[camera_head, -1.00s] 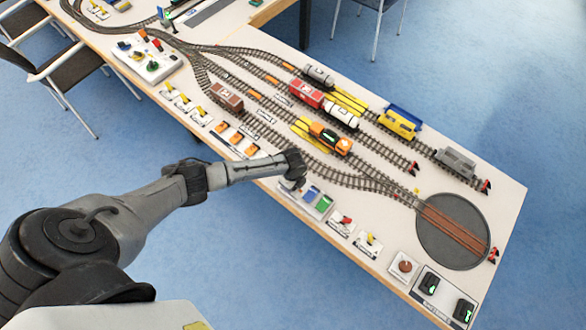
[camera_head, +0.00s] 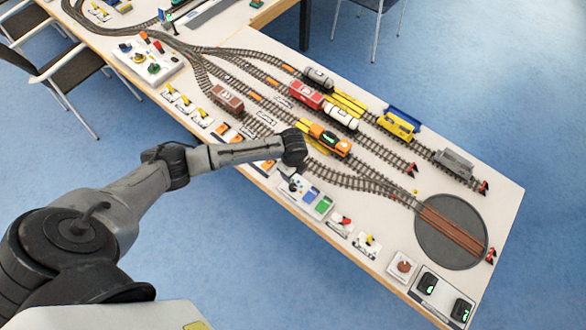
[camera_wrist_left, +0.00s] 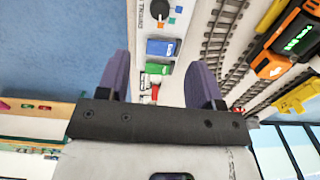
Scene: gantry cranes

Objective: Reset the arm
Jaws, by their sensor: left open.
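My left arm reaches in from the left in the head view, and its wrist is over the near edge of the model-railway table (camera_head: 330,233). My left gripper (camera_wrist_left: 160,78) shows in the left wrist view with its two purple fingers spread apart and nothing between them. Beyond the fingers are a blue button (camera_wrist_left: 162,47) and a green button (camera_wrist_left: 157,69) on a control panel. In the head view the fingers are mostly hidden below the wrist. My right gripper is in neither view.
An orange locomotive (camera_head: 329,140) stands on the tracks just right of my wrist; it also shows in the left wrist view (camera_wrist_left: 290,45). A turntable (camera_head: 436,247) is at the table's right end. Several switches line the near edge. Blue floor lies in front; chairs stand at the left and top.

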